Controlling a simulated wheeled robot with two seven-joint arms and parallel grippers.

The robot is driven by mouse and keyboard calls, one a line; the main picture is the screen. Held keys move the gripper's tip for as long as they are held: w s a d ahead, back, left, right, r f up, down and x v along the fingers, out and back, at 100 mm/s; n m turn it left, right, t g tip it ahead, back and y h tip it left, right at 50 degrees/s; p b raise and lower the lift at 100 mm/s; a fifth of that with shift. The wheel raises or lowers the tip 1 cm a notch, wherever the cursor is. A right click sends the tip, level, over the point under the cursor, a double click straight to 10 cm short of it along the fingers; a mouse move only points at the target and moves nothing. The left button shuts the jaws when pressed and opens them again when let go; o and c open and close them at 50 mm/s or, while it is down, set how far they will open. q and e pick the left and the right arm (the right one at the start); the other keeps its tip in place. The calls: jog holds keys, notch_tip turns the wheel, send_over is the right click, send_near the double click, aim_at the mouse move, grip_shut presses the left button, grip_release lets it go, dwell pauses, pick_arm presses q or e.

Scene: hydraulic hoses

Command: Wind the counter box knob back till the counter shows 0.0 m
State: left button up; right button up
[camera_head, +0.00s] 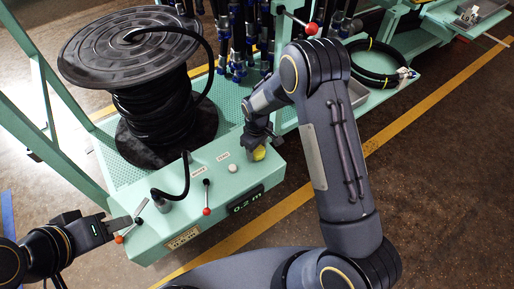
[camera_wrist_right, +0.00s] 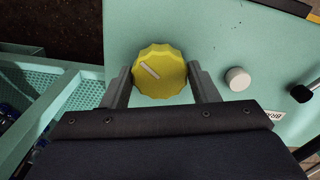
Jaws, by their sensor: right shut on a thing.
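The yellow fluted knob (camera_head: 258,153) sits on top of the green counter box (camera_head: 219,177) near its right end. My right gripper (camera_head: 257,146) is over the knob, with its jaws closed on it. In the right wrist view the yellow knob (camera_wrist_right: 160,71) lies between the two fingers, and its pale pointer line runs diagonally. The counter display (camera_head: 245,200) on the box front reads about 0.2 m. My left gripper (camera_head: 128,230) is at the left end of the box, near a red-tipped lever; whether its fingers are open is unclear.
A black hose reel (camera_head: 130,48) stands behind the box. A white button (camera_head: 233,168) and a lever with a red ball (camera_head: 207,211) are on the box beside the knob. Hanging hoses (camera_head: 235,45) and a coiled hose (camera_head: 378,62) are at the back.

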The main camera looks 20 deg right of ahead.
aim_at(257, 150)
jog(key=shift+m, duration=3.1)
dwell(3.8)
jog(key=o, duration=1)
jog(key=shift+c, duration=0.2)
jog(key=shift+p, duration=0.3)
jog(key=shift+r+p, duration=0.95)
jog(key=shift+r, duration=2.95)
